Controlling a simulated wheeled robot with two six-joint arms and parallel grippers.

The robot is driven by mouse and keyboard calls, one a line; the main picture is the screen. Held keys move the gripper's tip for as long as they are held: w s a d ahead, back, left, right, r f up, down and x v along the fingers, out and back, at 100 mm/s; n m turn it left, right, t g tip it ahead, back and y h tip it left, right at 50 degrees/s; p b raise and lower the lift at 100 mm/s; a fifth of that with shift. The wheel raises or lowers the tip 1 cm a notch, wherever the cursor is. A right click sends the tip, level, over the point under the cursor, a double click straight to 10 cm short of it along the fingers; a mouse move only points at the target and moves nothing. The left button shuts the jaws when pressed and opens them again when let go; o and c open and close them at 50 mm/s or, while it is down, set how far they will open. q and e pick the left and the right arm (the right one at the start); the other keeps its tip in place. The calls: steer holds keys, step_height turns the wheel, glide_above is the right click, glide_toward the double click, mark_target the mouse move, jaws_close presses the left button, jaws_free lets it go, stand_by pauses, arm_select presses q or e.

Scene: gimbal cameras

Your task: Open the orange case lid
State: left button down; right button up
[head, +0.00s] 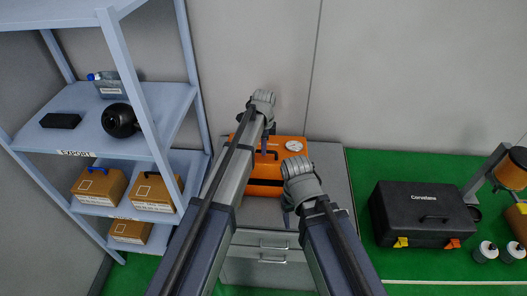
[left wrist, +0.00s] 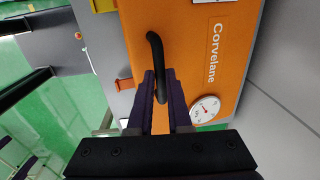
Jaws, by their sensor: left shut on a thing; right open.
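The orange case (head: 288,157) sits on a grey cabinet in the head view, partly hidden behind my arms. Its lid (left wrist: 185,45) has a round white dial and the word Corvelane. A black handle (left wrist: 153,42) stands on the lid; my left gripper (left wrist: 160,80) is shut on it. In the head view the left gripper (head: 265,148) is over the case, with the handle just beside its fingers. I cannot tell whether the lid is slightly raised. My right gripper (head: 287,217) is open and empty, in front of the case's right part.
The grey cabinet (head: 335,180) has drawers with handles below. A blue-grey shelf (head: 175,100) with boxes and a black round object stands close on the left. A black case (head: 410,205) lies on a green surface at right. A wall is close behind.

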arm_select(q)
steer(key=w+r+p, duration=0.4)
steer(key=w+r, duration=0.1)
steer(key=w, duration=0.3)
steer(key=shift+w+r, duration=0.2)
steer(key=shift+w, duration=0.15)
steer(key=c, duration=1.2)
jaws_free()
steer(key=shift+f, duration=0.1)
steer(key=o, duration=0.3)
steer(key=shift+w+f, duration=0.15)
steer(key=shift+w, duration=0.05)
steer(key=shift+o, duration=0.3)
steer(key=shift+s, duration=0.25)
step_height(320, 180, up, 8)
steer(key=p, duration=0.8)
steer(key=shift+s, duration=0.3)
